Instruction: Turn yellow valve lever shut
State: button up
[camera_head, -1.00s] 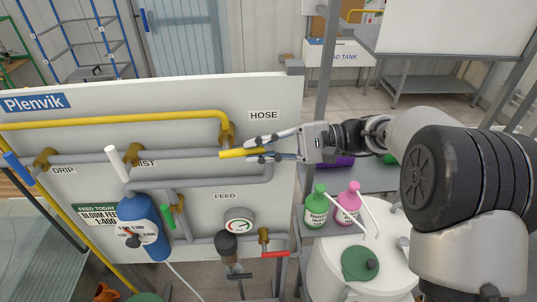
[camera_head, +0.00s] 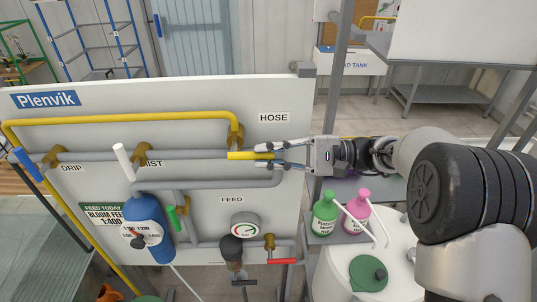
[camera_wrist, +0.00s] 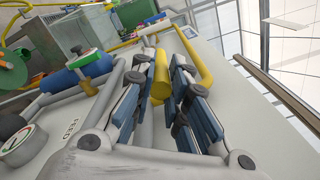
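The yellow valve lever (camera_head: 240,156) lies level along the grey HOSE pipe in the head view, below the brass valve body (camera_head: 237,138) where the yellow pipe comes down. My gripper (camera_head: 254,154) reaches in from the right, with one finger above the lever and one below. In the wrist view the lever's rounded end (camera_wrist: 160,88) sits between the two fingers of my gripper (camera_wrist: 160,82). The fingers are apart; firm contact cannot be seen.
A white lever (camera_head: 122,160), a blue lever (camera_head: 27,163), a green lever (camera_head: 172,217) and a red lever (camera_head: 282,261) are on the same panel (camera_head: 190,100). A blue bottle (camera_head: 150,224) hangs at lower left. Green (camera_head: 324,214) and pink (camera_head: 356,211) bottles stand below my arm.

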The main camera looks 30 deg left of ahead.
jog(key=shift+o, duration=1.3)
jog(key=shift+w+d, duration=0.15)
jog(key=shift+d, duration=0.05)
jog(key=v, duration=1.1)
jog(key=shift+w+d, duration=0.15)
jog(key=shift+d, duration=0.15)
jog(key=s+d+f+t+h+b, duration=0.5)
jog(key=s+d+f+b, duration=0.1)
jog(key=d, duration=0.4)
jog(key=s+d+f+t+h+b, duration=0.5)
jog(key=s+d+f+b, duration=0.2)
jog(key=s+d+f, duration=0.2)
jog(key=s+d+f+t+h+b, duration=0.4)
jog(key=s+d+f+b, duration=0.3)
jog(key=d, duration=0.4)
jog(key=shift+s+d+f+t+h, duration=0.1)
jog(key=shift+s+f+t+h, duration=0.15)
jog(key=shift+f, duration=0.35)
jog(key=shift+s+f+t+h, duration=0.15)
jog(key=shift+s+f+h, duration=0.1)
jog(key=shift+f, duration=0.4)
